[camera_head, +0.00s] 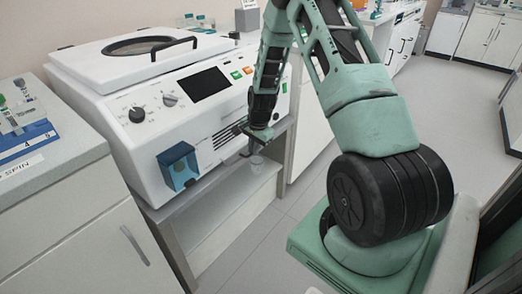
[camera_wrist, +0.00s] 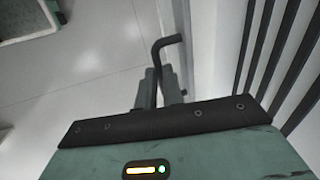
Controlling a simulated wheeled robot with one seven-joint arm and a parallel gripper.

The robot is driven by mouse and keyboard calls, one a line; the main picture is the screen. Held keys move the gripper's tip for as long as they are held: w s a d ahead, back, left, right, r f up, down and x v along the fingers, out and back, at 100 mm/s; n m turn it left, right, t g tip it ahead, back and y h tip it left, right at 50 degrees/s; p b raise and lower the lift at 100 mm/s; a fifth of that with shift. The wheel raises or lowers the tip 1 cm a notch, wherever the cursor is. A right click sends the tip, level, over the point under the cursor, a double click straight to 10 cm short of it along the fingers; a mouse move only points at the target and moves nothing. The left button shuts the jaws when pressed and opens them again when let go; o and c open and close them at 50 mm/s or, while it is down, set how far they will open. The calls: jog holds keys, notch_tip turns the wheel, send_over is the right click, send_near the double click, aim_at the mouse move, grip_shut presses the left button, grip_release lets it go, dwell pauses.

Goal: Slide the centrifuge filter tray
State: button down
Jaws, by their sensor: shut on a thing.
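The centrifuge (camera_head: 150,110) is a white machine with a round-windowed lid, knobs and a dark screen. My gripper (camera_head: 258,133) is at the right part of its front, beside the dark vent slots. In the wrist view my gripper (camera_wrist: 160,92) is shut on a thin black bent handle (camera_wrist: 167,42), which rises between the fingers and hooks to the right. I take this for the filter tray's handle; the tray's body cannot be made out, and the wrist housing hides the lower part.
A blue open-fronted box (camera_head: 178,167) is fixed at the centrifuge's lower left front. The centrifuge stands on a bench with an open shelf (camera_head: 228,215).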

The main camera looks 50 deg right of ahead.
jog(key=c, duration=1.5)
grip_release()
jog(key=shift+r, duration=0.1)
jog(key=s+r, duration=0.1)
jog(key=r, duration=0.4)
jog(key=s+r+p, duration=0.1)
jog(key=r, duration=0.5)
jog(key=s+r+p, duration=0.1)
jog(key=r, duration=0.5)
jog(key=shift+d, duration=0.15)
